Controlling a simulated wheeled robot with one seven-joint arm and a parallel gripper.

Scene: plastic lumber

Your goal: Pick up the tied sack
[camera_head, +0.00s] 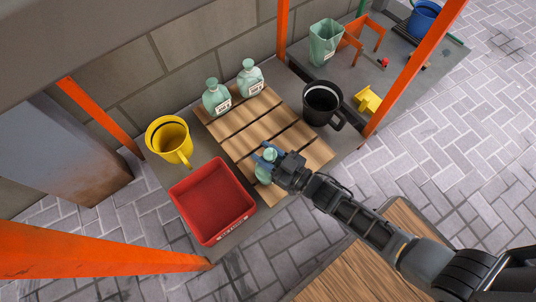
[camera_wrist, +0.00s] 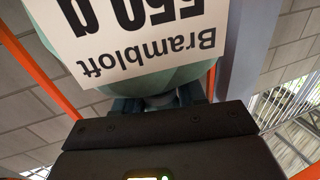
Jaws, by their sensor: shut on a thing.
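A pale green tied sack (camera_head: 264,174) is between the fingers of my gripper (camera_head: 267,156), over the near part of the wooden slats. My gripper is shut on it. In the wrist view the sack (camera_wrist: 185,72) fills the upper middle, close to the fingers (camera_wrist: 160,100). Its white label reads "Brambloft" and "550 g", upside down. I cannot tell whether the sack touches the slats. Two similar tied sacks with white labels stand at the far end of the slats, one at the left (camera_head: 216,98) and one at the right (camera_head: 250,79).
A red crate (camera_head: 212,201) and a yellow mug (camera_head: 169,140) stand left of the slatted wood (camera_head: 236,126). A black mug (camera_head: 322,104) stands to the right. Orange posts (camera_head: 415,66) rise around the shelf. A green container (camera_head: 324,42) stands farther back.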

